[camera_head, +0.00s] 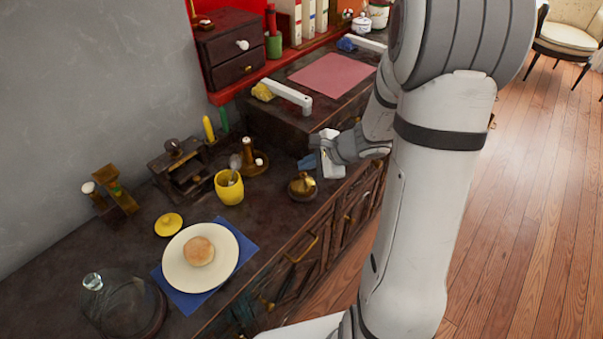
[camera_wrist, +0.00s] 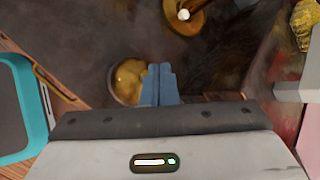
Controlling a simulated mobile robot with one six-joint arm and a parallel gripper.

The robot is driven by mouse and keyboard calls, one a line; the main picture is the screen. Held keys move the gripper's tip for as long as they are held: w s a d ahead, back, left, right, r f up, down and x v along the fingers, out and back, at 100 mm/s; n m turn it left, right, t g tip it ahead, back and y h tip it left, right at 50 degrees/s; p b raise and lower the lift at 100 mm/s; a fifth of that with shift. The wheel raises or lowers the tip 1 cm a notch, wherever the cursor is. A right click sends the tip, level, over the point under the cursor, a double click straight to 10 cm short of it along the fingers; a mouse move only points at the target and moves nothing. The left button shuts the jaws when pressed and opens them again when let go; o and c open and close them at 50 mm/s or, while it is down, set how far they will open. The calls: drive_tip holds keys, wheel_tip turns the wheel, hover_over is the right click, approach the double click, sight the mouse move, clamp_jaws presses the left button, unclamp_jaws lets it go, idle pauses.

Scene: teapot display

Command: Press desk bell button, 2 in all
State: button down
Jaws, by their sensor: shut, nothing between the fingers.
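The desk bell (camera_head: 302,187) is a small brass dome on a dark round base, near the front edge of the dark wooden counter. In the wrist view the brass bell (camera_wrist: 127,80) shows just left of my fingertips, which hide part of its right side. My gripper (camera_head: 308,162) is shut and empty, its blue fingers pressed together above the bell. The shut fingers also show in the wrist view (camera_wrist: 159,72). I cannot tell whether the fingertips touch the bell or its button.
A brass candle holder (camera_head: 254,163) and a yellow mug (camera_head: 229,188) with a spoon stand left of the bell. A cream plate (camera_head: 228,247) with a bun lies on a blue napkin. A raised dark box (camera_head: 296,113) stands behind. The counter between mug and bell is bare.

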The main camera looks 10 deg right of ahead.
drive_tip(key=shift+f, duration=0.15)
drive_tip(key=shift+w+f+b, duration=0.1)
drive_tip(key=shift+f+b, duration=0.2)
drive_tip(key=shift+b, duration=0.3)
drive_tip(key=shift+f+b, duration=0.6)
drive_tip(key=shift+b, duration=0.1)
idle(0.5)
drive_tip(key=shift+r+p, duration=0.75)
drive_tip(key=shift+r, duration=0.3)
wheel_tip(320, 180, up, 5)
drive_tip(key=p, duration=0.3)
drive_tip(key=shift+p, duration=0.3)
idle(2.2)
